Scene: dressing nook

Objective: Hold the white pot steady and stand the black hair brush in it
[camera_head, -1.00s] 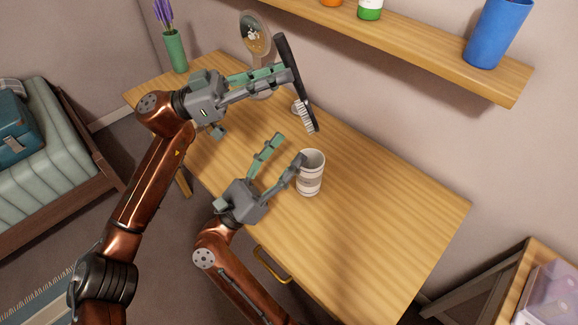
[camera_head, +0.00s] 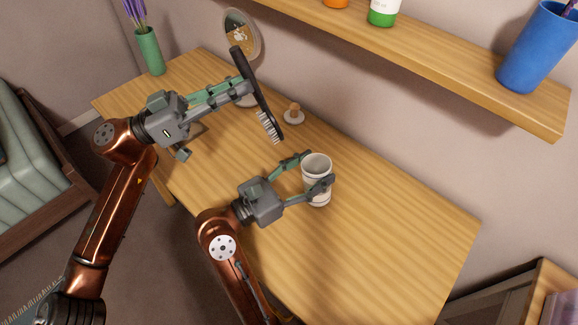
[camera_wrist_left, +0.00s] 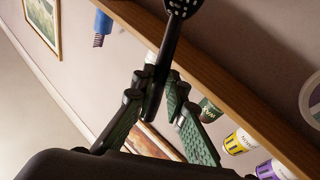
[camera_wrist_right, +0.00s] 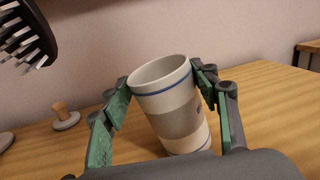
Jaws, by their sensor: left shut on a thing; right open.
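The white pot (camera_head: 316,192), with grey and blue bands, stands upright on the wooden table, its mouth open and nothing seen in it. My right gripper (camera_head: 317,170) has a finger on either side of it near the rim; the jaws are open, and the right wrist view also shows the pot (camera_wrist_right: 172,108) between them. My left gripper (camera_head: 246,91) is shut on the handle of the black hair brush (camera_head: 262,100). The brush is tilted, bristle end down, held above the table left of the pot. Its bristle head (camera_wrist_right: 25,38) shows at upper left in the right wrist view.
A round mirror (camera_head: 241,32) and a small wooden-knobbed white dish (camera_head: 293,115) stand behind the brush. A green vase (camera_head: 149,52) is at the far left. A wall shelf (camera_head: 450,62) with a blue cup (camera_head: 536,48) hangs above the back edge. The table right of the pot is clear.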

